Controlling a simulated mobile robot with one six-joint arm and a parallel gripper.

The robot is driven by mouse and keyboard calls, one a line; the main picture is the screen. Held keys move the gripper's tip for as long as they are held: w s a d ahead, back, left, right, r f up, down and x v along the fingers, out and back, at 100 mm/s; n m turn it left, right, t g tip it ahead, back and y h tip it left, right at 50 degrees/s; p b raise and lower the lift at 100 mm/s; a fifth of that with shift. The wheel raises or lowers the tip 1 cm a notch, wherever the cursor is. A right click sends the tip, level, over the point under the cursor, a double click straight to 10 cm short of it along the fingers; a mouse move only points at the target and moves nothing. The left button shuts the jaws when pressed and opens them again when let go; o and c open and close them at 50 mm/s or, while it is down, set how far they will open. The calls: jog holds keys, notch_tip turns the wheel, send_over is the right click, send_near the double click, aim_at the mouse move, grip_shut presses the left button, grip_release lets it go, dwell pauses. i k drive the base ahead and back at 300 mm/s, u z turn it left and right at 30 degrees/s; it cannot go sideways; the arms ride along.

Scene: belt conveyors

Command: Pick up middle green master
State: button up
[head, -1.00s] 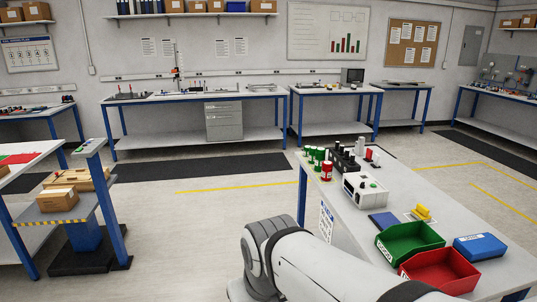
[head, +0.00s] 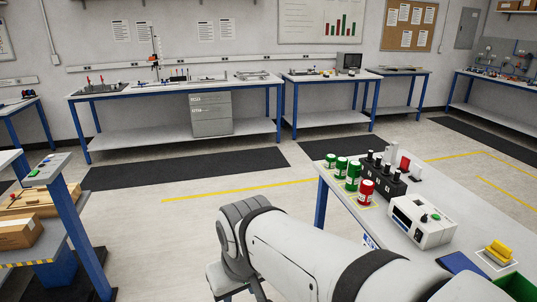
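The middle green master (head: 341,166) is upright, between the far green one (head: 330,160) and the near green one (head: 353,177). A red cylinder (head: 366,192) stands at the near end of this row. My arm reaches across the bottom of the head view, to the left of and in front of the bench. My gripper is not in view.
A black block with several black-topped parts (head: 388,175) stands just right of the cylinders. A white instrument box (head: 423,221) and yellow pieces (head: 498,252) sit nearer. A shelf with cardboard boxes (head: 17,232) is at left. Open floor lies between.

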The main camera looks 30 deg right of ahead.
aim_at(341, 163)
jog(key=u, duration=0.05)
jog(key=i, duration=2.45)
jog(key=z, duration=2.95)
jog(key=i, duration=1)
jog(key=u, duration=0.05)
